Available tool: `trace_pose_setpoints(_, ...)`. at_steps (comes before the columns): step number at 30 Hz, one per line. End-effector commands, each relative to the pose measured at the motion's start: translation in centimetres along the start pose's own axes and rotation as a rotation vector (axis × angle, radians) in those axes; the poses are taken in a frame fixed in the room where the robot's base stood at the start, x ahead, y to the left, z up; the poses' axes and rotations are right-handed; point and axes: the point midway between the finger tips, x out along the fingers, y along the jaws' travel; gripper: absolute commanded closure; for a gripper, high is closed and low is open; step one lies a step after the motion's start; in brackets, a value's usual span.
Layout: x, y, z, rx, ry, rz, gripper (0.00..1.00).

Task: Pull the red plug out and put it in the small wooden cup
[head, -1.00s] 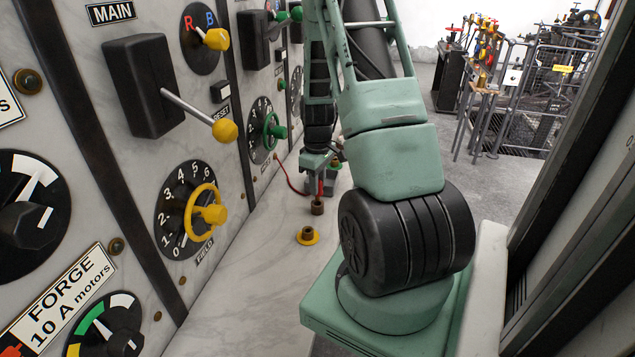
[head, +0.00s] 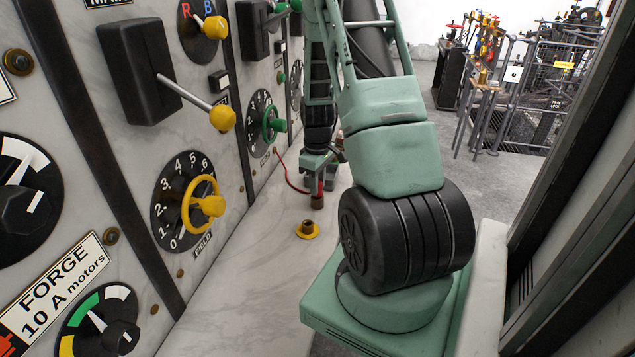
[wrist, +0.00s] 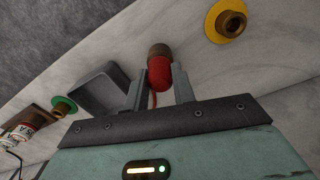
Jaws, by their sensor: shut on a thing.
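My gripper (head: 319,172) hangs low over the pale marble ledge and is shut on the red plug (wrist: 159,75). The plug also shows as a thin red upright (head: 321,187) under the jaws in the head view. The small brown cup (head: 317,202) stands on the ledge directly below the plug; its brown rim shows past the plug in the wrist view (wrist: 160,50). The plug's lower end is at the cup's mouth; how far in it is I cannot tell. A thin red cable (head: 289,183) runs between the panel and the plug area.
A yellow-ringed brass socket (head: 307,230) is on the ledge in front of the cup. A grey open box (wrist: 98,92) and a green-ringed socket (wrist: 62,107) lie to the left in the wrist view. The switch panel (head: 232,150) borders the ledge.

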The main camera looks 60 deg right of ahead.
Motion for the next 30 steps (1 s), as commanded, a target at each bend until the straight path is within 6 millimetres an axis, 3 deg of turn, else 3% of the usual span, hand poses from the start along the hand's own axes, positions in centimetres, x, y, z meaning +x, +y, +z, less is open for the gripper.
trace_pose_setpoints(13, 1.1, 0.0, 0.0, 0.0, 0.0, 0.0, 1.0)
trace_pose_setpoints(14, 1.0, 0.0, 0.0, 0.0, 0.0, 0.0, 0.66)
trace_pose_setpoints(16, 1.0, 0.0, 0.0, 0.0, 0.0, 0.0, 0.49)
trace_pose_setpoints(25, 0.9, 0.0, 0.0, 0.0, 0.001, 0.001, 0.49)
trace_pose_setpoints(30, -0.6, 0.1, -0.1, 0.001, 0.003, 0.003, 0.49)
